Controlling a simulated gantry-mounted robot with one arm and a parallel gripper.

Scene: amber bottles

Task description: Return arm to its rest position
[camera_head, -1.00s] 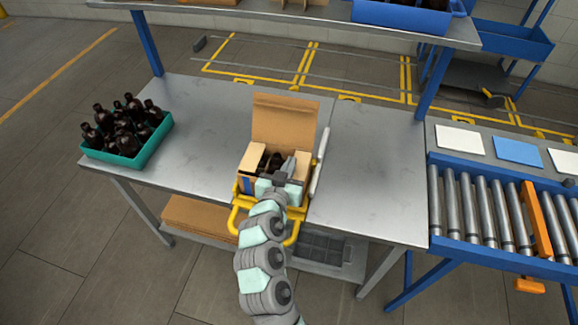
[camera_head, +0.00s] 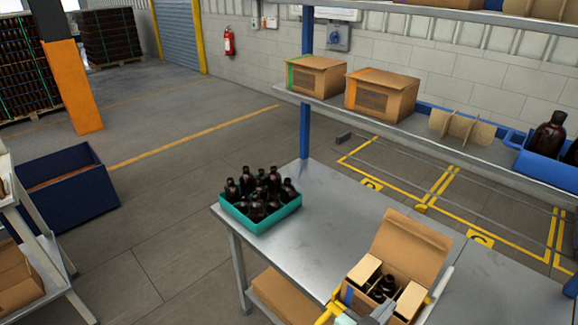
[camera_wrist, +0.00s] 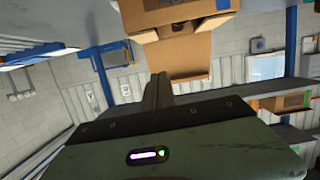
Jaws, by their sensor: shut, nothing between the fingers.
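An open cardboard box (camera_head: 411,246) stands on the metal workbench (camera_head: 330,225), its back flap raised. Dark bottles (camera_head: 385,287) show inside, between pale cardboard pieces. My gripper (camera_wrist: 158,88) is shut and empty in the wrist view, its fingers together. In the head view, part of my arm's end shows at the bottom edge, by the front of the box; the rest is cut off. The wrist view shows an open cardboard box with flaps (camera_wrist: 180,56) beyond the fingers.
A teal crate (camera_head: 262,222) of amber bottles (camera_head: 258,190) sits on the bench's left end. Above the bench, a shelf (camera_head: 460,152) holds closed cartons (camera_head: 381,94) and a blue bin (camera_head: 548,168). A blue post (camera_head: 305,120) rises at the bench's back.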

